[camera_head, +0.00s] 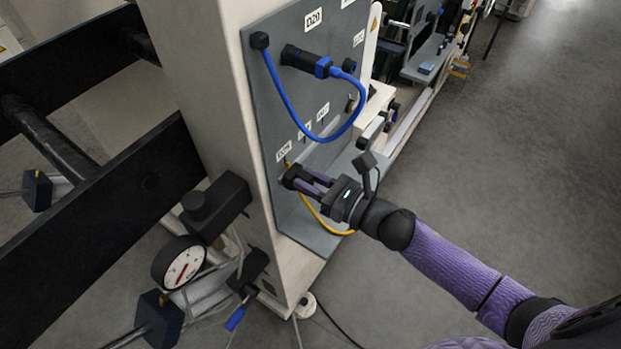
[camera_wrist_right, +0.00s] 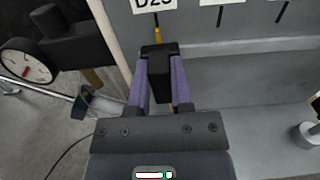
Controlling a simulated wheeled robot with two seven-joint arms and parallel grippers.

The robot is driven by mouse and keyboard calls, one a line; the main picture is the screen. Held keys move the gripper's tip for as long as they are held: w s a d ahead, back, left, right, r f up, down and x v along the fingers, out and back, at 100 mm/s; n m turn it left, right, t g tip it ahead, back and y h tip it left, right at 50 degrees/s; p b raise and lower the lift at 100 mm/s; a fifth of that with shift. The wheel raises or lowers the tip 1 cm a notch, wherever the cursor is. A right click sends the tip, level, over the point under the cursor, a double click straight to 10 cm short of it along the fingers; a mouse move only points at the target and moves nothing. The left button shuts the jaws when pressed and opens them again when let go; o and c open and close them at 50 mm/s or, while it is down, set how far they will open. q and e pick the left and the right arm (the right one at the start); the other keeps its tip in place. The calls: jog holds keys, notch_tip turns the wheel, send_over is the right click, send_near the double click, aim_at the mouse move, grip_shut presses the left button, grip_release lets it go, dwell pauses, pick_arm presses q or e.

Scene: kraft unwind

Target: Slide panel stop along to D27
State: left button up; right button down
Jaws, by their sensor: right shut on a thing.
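My right gripper (camera_head: 300,180) is at the lower left part of the grey panel (camera_head: 285,95), with its purple fingers reaching to the panel face. In the right wrist view my right gripper (camera_wrist_right: 160,75) is shut on a black block, the panel stop (camera_wrist_right: 158,56). A yellow pointer (camera_wrist_right: 157,33) stands up from the stop, under a label (camera_wrist_right: 154,3) that seems to read D25 and is cut by the frame top. More labels with dark tick lines lie to the right, such as the label (camera_head: 323,112); their text is too small or cropped to read. My left gripper is not in view.
A blue cable (camera_head: 285,103) loops over the upper panel from a black plug. A yellow cord (camera_head: 325,222) hangs below my right gripper. A round dial gauge (camera_head: 180,263) and black block sit left of the panel. Grey floor is open at right.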

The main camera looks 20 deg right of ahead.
jog(key=w+d+b, duration=0.1)
jog(key=d, duration=0.1)
jog(key=w+d+b, duration=0.2)
jog(key=w+d+f+b, duration=0.1)
jog(key=w+d+b, duration=0.1)
jog(key=shift+w+d, duration=0.1)
jog(key=shift+d, duration=0.2)
jog(key=w+d+b, duration=0.2)
jog(key=shift+d+r+b, duration=0.3)
jog(key=shift+d, duration=0.1)
jog(key=shift+w+d+r, duration=0.1)
jog(key=c, duration=0.5)
grip_release()
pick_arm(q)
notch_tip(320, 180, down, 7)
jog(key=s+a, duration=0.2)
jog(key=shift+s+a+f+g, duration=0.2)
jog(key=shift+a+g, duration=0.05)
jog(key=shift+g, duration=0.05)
pick_arm(e)
jog(key=shift+r, duration=0.1)
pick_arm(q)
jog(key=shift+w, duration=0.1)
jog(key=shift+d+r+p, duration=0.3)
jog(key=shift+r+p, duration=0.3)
pick_arm(e)
jog(key=v, duration=1)
